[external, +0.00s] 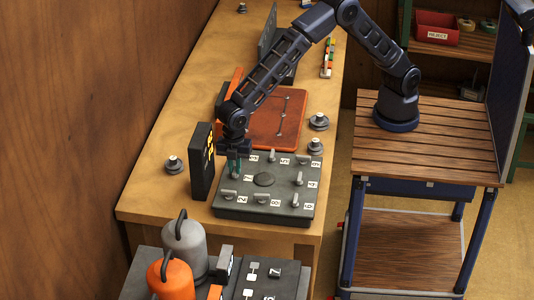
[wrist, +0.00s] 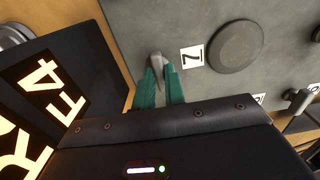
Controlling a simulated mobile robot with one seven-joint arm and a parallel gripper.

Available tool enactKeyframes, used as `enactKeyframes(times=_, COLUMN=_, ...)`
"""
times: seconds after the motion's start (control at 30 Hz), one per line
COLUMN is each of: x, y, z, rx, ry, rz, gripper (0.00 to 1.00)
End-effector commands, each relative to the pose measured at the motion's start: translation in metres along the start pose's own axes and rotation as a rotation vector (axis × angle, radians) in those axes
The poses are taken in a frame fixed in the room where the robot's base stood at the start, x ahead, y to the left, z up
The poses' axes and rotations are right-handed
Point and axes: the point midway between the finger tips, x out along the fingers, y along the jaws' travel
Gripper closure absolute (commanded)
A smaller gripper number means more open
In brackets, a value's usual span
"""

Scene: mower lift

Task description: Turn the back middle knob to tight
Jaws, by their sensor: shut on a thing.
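A dark grey plate (external: 225,210) lies on the wooden bench, with several small metal lever knobs around a round disc (external: 264,180). Each knob has a white number label. My gripper (external: 235,164) reaches down at the plate's left side. In the wrist view, my gripper's teal fingers (wrist: 161,80) are shut on a grey lever knob (wrist: 157,60), the one beside the label that looks like a 7 (wrist: 192,56). The round disc (wrist: 236,46) is just right of that label. The knob's lower part is partly hidden by the fingers; in the external view my gripper hides most of it.
A black upright panel (external: 202,160) with yellow markings stands close left of my gripper; it also shows in the wrist view (wrist: 90,75). An orange board (external: 272,135) lies behind the plate. Grey and orange canisters (external: 185,240) stand in front. Round weights (external: 175,165) sit nearby.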

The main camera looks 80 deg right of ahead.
Motion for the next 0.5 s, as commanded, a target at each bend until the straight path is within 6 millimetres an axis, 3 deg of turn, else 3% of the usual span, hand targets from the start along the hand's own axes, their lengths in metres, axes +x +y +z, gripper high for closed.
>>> enactKeyframes(times=0.27, x=-0.0005, y=0.0004, z=0.0000, rx=0.094, ry=0.001, rz=0.001, gripper=1.00)
enactKeyframes(times=0.5, x=-0.0006, y=0.0005, z=0.0000, rx=0.283, ry=0.001, rz=0.000, gripper=1.00)
